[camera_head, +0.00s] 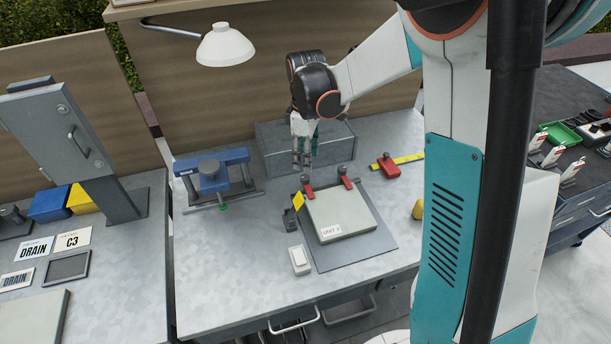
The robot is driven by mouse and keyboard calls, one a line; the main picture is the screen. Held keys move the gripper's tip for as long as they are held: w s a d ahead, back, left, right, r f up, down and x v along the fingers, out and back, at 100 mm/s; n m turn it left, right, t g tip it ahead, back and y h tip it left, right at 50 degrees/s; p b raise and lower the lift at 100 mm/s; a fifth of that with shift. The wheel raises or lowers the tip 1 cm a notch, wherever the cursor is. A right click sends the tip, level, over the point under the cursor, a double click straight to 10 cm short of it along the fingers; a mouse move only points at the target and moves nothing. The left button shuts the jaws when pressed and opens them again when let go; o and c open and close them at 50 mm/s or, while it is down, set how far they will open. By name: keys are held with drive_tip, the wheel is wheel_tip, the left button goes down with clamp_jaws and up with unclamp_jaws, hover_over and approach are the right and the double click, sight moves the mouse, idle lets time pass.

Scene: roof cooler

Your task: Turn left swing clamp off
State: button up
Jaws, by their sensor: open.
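The left swing clamp (309,191) is a small red piece with a dark knob. It sits at the back left edge of a pale block labelled "UNIT" (343,214). A similar right swing clamp (346,183) sits at the block's back right. Both clamps appear to reach over the block's edge. The block rests on a dark grey base plate (378,250). My gripper (302,164) points down with its fingers open and empty. In the picture its fingertips are just above the left clamp's knob, apart from it. The exact depth gap is hard to judge.
A grey box (338,148) stands behind my gripper. A blue fixture (213,178) stands on the bench at left. A red tool (388,165) lies right. Bench front left is clear.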

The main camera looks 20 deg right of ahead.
sight(306, 177)
wheel_tip(306, 177, down, 8)
drive_tip(key=shift+r+b, duration=0.2)
drive_tip(key=shift+b, duration=0.8)
clamp_jaws()
